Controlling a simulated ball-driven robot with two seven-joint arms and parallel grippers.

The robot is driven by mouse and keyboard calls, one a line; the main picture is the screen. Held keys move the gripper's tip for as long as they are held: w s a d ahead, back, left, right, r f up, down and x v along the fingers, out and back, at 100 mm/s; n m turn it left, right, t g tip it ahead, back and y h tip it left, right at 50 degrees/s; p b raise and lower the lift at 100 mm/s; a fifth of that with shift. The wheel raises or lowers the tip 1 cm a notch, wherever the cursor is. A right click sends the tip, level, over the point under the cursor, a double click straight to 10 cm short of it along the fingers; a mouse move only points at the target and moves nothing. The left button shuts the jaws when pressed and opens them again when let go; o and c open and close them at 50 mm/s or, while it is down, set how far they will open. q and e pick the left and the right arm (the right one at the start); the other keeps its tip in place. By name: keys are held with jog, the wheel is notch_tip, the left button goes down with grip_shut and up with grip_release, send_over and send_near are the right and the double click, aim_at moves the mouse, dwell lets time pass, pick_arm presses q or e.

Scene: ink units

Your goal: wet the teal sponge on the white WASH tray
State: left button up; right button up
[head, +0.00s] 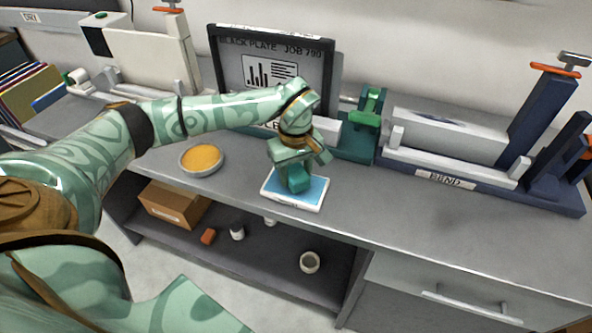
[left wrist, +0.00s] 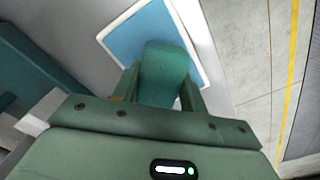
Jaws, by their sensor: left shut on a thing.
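The teal sponge (left wrist: 165,70) is between the fingers of my left gripper (left wrist: 157,90) in the left wrist view. In the head view the left gripper (head: 296,172) points down over the white-rimmed tray (head: 278,199) with a blue inside, and the sponge (head: 294,184) shows below it, over the tray. I cannot tell whether the sponge touches the blue surface. The tray also shows in the left wrist view (left wrist: 205,62), behind the sponge. The gripper hides part of the tray. My right gripper is not in view.
A round dish of orange-yellow material (head: 201,158) stands left of the tray. A dark blue unit labelled BEND (head: 450,180) is at the right, and a framed BLACK PLATE board (head: 272,70) is behind. The grey counter (head: 380,205) is clear right of the tray.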

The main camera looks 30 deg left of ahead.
aim_at(295, 171)
pick_arm(q)
jog(key=shift+f, duration=0.45)
dwell(0.9)
jog(key=shift+f, duration=0.1)
dwell(1.3)
notch_tip(295, 171, up, 7)
jog(key=p, duration=0.6)
jog(key=shift+p, duration=0.4)
dwell(0.4)
